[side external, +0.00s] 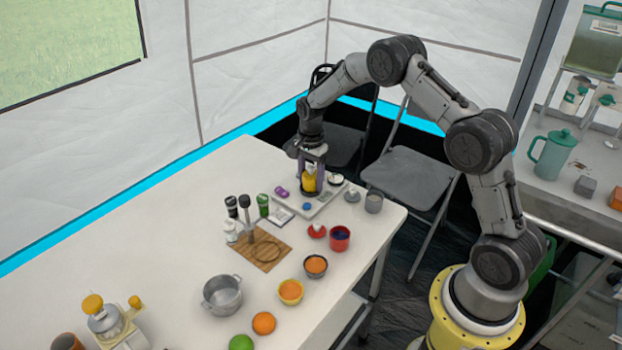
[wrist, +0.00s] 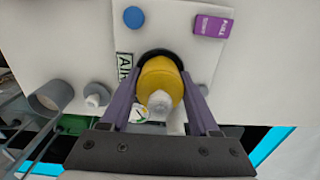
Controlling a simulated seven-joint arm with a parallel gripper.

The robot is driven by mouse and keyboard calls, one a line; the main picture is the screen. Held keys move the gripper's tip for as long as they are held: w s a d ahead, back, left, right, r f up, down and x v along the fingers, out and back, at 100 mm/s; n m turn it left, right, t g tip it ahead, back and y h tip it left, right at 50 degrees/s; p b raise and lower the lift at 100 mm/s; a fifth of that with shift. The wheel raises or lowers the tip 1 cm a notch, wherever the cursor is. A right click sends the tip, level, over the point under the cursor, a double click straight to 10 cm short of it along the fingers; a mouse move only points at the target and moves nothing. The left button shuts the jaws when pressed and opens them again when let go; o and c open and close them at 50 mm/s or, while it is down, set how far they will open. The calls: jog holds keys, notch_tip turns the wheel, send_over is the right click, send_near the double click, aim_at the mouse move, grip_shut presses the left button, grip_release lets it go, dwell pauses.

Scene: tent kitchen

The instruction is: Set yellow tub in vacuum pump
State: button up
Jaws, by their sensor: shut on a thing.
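The yellow tub (side external: 309,182) is between the purple fingers of my gripper (side external: 312,172), which is shut on it. In the wrist view the tub (wrist: 158,76) looks upright, with a white cap toward the camera, and the fingers (wrist: 160,100) flank it. A dark round ring (wrist: 161,53) shows behind the tub, on a white board (side external: 310,212) with an "AIR" label (wrist: 125,66). I cannot tell whether the tub rests inside the ring or is just above it. No part is clearly marked as the vacuum pump; this board may belong to it.
On the board are a blue disc (wrist: 133,17) and a purple block (wrist: 212,26). A grey cup (side external: 373,203), a red cup (side external: 340,238) and a cutting board (side external: 258,250) stand nearby. A pot (side external: 222,294) is farther toward the front. The table's far left is clear.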

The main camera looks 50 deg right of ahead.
jog(key=shift+r, duration=0.4)
jog(key=shift+r, duration=0.35)
jog(key=shift+f, duration=0.55)
dwell(1.4)
jog(key=shift+r, duration=0.65)
jog(key=shift+f, duration=0.85)
dwell(0.6)
jog(key=o, duration=0.7)
